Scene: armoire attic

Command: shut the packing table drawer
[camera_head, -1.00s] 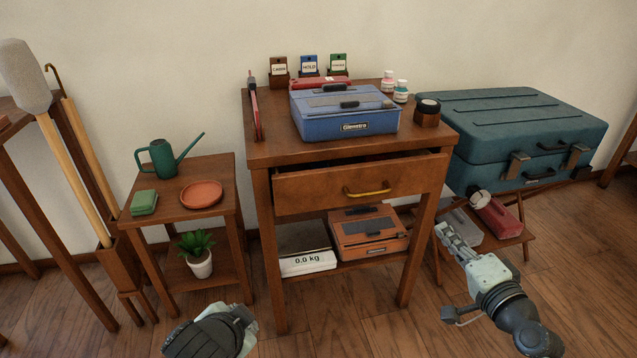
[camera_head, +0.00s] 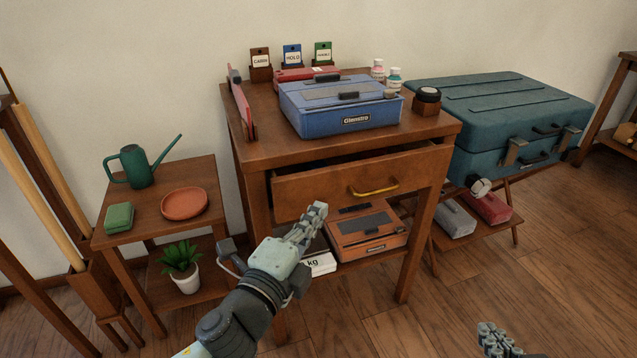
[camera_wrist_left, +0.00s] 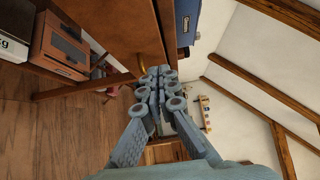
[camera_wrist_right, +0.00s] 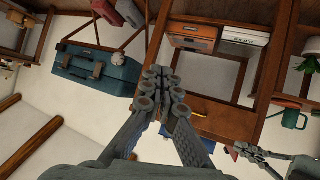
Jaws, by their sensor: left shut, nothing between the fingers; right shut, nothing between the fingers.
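The packing table (camera_head: 290,150) is brown wood and stands in the middle of the head view. Its drawer (camera_head: 310,190) is partly open, with a dark gap above the front panel. A brass handle (camera_head: 375,188) is on the panel; it also shows in the left wrist view (camera_wrist_left: 141,66) and the right wrist view (camera_wrist_right: 196,114). My left gripper (camera_head: 319,210) is shut and empty, low in front of the drawer and left of the handle; I cannot tell whether it touches. My right gripper (camera_head: 487,329) is shut and empty at the bottom edge, well away from the drawer.
A blue case (camera_head: 340,115) and small jars stand on the tabletop. An orange-brown case (camera_head: 366,232) sits on the lower shelf. A side table (camera_head: 150,215) with a watering can (camera_head: 132,166) is left. A teal suitcase (camera_head: 500,110) is right. Open floor lies in front.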

